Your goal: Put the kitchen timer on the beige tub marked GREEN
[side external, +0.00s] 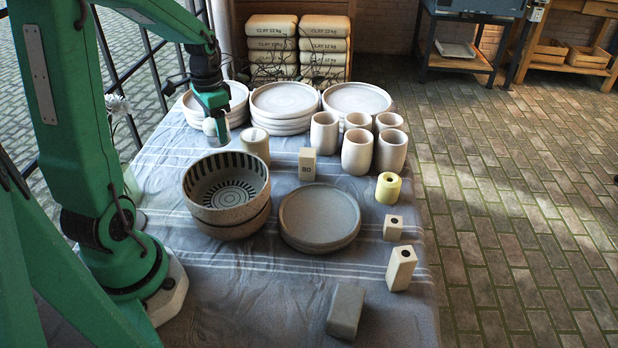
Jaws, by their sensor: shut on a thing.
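My gripper (216,128) is at the back left of the table, in front of the left plate stack. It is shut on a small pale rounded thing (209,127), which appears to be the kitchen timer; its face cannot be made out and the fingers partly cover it.
Stacked plates (284,102) line the back and several pale cups (358,152) stand to the right. A striped bowl (228,203), a grey plate (320,217), a block marked 80 (307,164), a yellow cylinder (388,188) and a grey block (346,310) occupy the table.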

